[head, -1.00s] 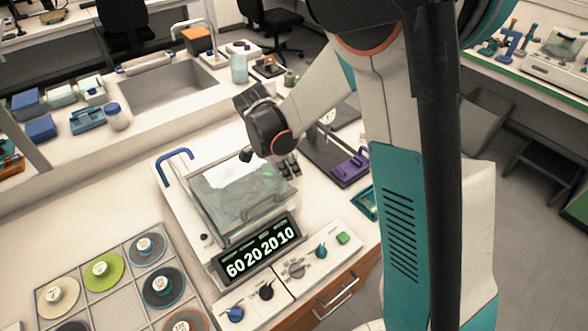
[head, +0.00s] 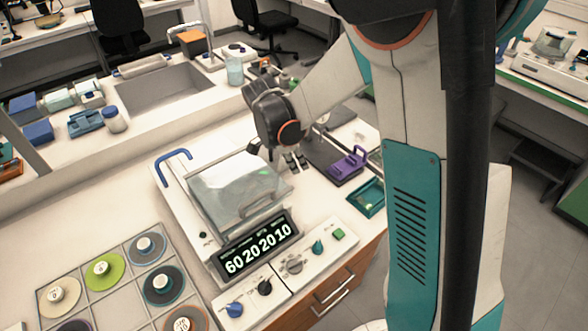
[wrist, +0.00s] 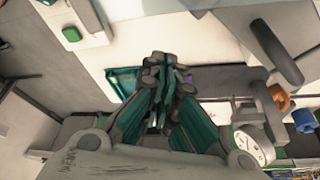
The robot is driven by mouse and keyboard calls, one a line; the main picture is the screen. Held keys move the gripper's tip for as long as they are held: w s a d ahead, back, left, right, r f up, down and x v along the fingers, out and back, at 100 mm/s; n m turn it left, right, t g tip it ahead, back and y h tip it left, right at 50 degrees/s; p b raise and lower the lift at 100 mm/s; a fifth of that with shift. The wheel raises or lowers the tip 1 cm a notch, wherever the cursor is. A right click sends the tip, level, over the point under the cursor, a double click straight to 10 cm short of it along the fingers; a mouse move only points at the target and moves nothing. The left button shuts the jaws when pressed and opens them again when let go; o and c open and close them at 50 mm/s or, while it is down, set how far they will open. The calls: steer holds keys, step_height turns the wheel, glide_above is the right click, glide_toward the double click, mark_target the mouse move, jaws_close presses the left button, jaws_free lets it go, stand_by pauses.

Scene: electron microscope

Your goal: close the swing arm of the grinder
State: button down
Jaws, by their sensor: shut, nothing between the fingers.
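The grinder (head: 213,257) stands on the bench with a lit display (head: 258,248) at its front. Its clear cover (head: 225,190) lies over the top, with a grey bar handle (head: 262,203) near the front. A bent blue handle (head: 174,156) rises at its back left. I cannot tell for sure which part is the swing arm. My gripper (head: 296,162) is just right of and above the cover's back right corner, apart from the handle. In the wrist view, my gripper (wrist: 160,75) has its fingers together and empty.
Right of the grinder are a purple holder (head: 347,163) and a teal tray (head: 368,198), also in the wrist view (wrist: 122,80). Coloured discs (head: 103,271) sit in a rack at front left. A sink (head: 170,85) is behind. Bare bench lies left of the grinder.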

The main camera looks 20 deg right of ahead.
steer(key=w+p+v, duration=0.1)
steer(key=p+v, duration=0.1)
steer(key=v, duration=0.5)
steer(key=d+m+t+y+p, duration=0.1)
steer(key=d+m+y+p, duration=0.1)
steer(key=d+m+y, duration=0.4)
steer(key=w+a+f+b, duration=0.1)
steer(key=a+f+b, duration=0.1)
steer(key=f, duration=0.3)
steer(key=w+a+f+n+b, duration=0.1)
steer(key=w+a+f+b, duration=0.1)
steer(key=f, duration=0.3)
steer(key=shift+a+f+b, duration=0.25)
steer(key=shift+a+b, duration=0.15)
steer(key=shift+a, duration=0.1)
steer(key=shift+w, duration=0.15)
